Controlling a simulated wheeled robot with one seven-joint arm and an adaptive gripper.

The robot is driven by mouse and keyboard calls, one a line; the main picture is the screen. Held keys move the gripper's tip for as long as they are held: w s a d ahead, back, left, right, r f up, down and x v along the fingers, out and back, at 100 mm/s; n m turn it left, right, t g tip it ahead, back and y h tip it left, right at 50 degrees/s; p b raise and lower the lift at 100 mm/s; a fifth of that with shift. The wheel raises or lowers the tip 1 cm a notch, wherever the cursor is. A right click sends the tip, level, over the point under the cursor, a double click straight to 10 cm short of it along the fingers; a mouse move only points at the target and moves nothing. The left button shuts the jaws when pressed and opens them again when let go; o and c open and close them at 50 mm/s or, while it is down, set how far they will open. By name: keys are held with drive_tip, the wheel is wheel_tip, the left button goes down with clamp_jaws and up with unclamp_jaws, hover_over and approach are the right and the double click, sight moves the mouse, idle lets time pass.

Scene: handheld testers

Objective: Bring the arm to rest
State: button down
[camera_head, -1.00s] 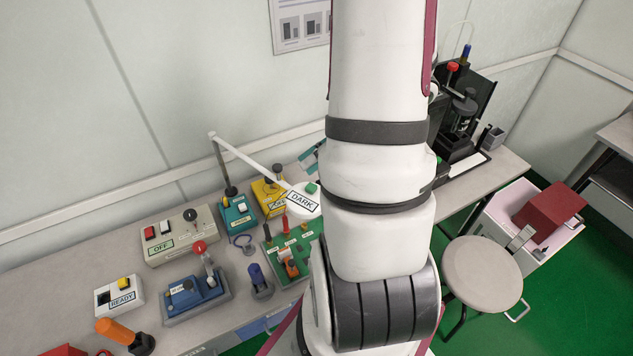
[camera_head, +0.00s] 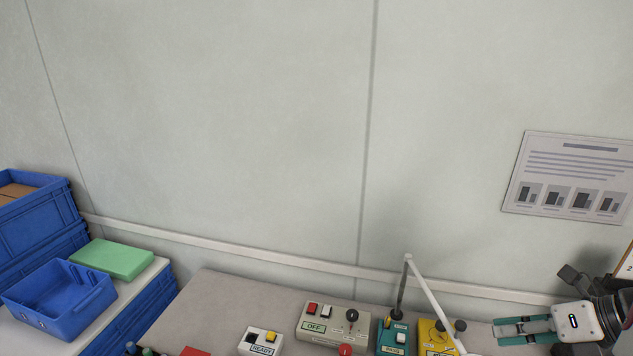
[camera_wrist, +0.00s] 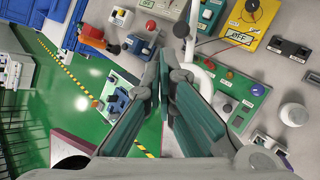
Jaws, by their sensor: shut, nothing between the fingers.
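My gripper (camera_head: 497,331) shows at the lower right of the head view, its teal fingers pointing left, in front of the wall and over the bench. In the wrist view the fingers of my gripper (camera_wrist: 164,62) reach up the middle with their tips together. They are shut with nothing seen between them. The bench devices below appear apart from the fingers. Most of my arm is outside the head view.
A box marked OFF (camera_head: 318,326), a READY box (camera_head: 262,348), a teal box (camera_head: 393,338) and a white lamp arm (camera_head: 428,295) stand on the bench (camera_head: 225,300). Blue crates (camera_head: 60,305) stand left. A green board (camera_wrist: 232,92) lies near the fingers.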

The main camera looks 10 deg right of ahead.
drive_tip(key=a+r+m+h, duration=0.2)
drive_tip(key=a+r+m, duration=0.4)
drive_tip(key=m, duration=0.5)
drive_tip(key=s+a+r+m+g+h+b, duration=0.1)
drive_tip(key=a+r+m, duration=0.5)
drive_tip(key=m, duration=0.6)
drive_tip(key=a+r+m+h, duration=0.3)
drive_tip(key=a+r+m, duration=0.3)
drive_tip(key=m, duration=0.6)
drive_tip(key=a, duration=0.2)
drive_tip(key=shift+s+a, duration=0.25)
drive_tip(key=shift+a, duration=0.15)
